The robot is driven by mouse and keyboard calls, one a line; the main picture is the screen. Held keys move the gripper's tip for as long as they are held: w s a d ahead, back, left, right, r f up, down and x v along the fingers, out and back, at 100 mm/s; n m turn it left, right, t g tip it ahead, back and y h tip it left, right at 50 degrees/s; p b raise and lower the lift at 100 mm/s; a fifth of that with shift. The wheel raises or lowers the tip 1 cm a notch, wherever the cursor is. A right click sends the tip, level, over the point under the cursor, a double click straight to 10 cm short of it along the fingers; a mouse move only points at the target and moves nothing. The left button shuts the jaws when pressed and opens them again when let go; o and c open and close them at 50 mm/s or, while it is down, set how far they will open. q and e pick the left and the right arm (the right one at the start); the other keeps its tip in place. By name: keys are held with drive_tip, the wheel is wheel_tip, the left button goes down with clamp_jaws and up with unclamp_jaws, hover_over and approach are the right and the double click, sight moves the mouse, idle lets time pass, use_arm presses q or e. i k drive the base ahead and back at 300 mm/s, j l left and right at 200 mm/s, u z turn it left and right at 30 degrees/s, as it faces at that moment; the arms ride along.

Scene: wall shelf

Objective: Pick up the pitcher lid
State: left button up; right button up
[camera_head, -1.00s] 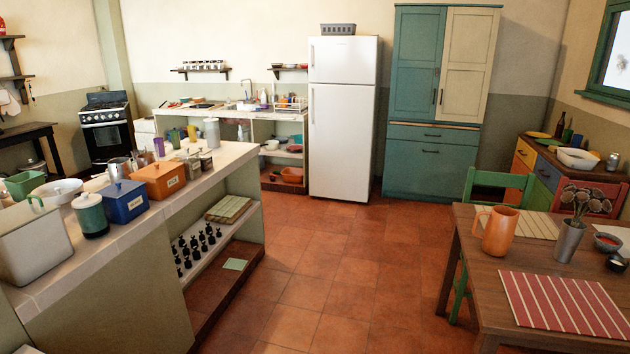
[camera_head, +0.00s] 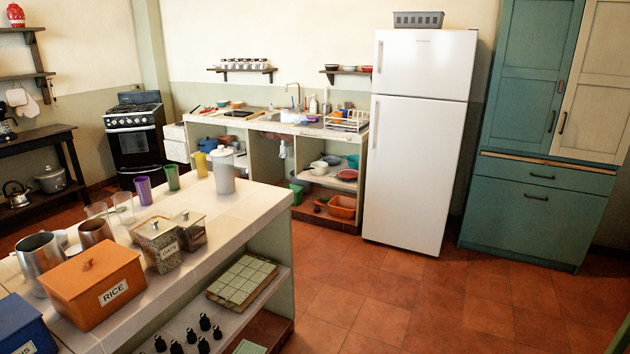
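A tall pale grey-white pitcher (camera_head: 223,174) stands upright near the far end of the tiled island counter. A whitish lid (camera_head: 221,152) appears to sit on its top; it is small in the view and its details are hard to make out. Neither of my grippers is in view.
The island counter (camera_head: 258,205) also holds coloured cups, glass jars (camera_head: 160,245), metal jugs (camera_head: 40,262) and an orange rice box (camera_head: 92,287). A white fridge (camera_head: 418,150) and green cabinet (camera_head: 535,205) stand behind. The red tiled floor right of the island is clear.

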sight(220, 152)
drive_tip(key=i+j+z, duration=0.2)
drive_tip(key=i, duration=1.1)
drive_tip(key=i+l+u, duration=0.1)
drive_tip(key=i+u, duration=0.25)
drive_tip(key=i+l+u, duration=0.35)
drive_tip(key=i+j, duration=0.1)
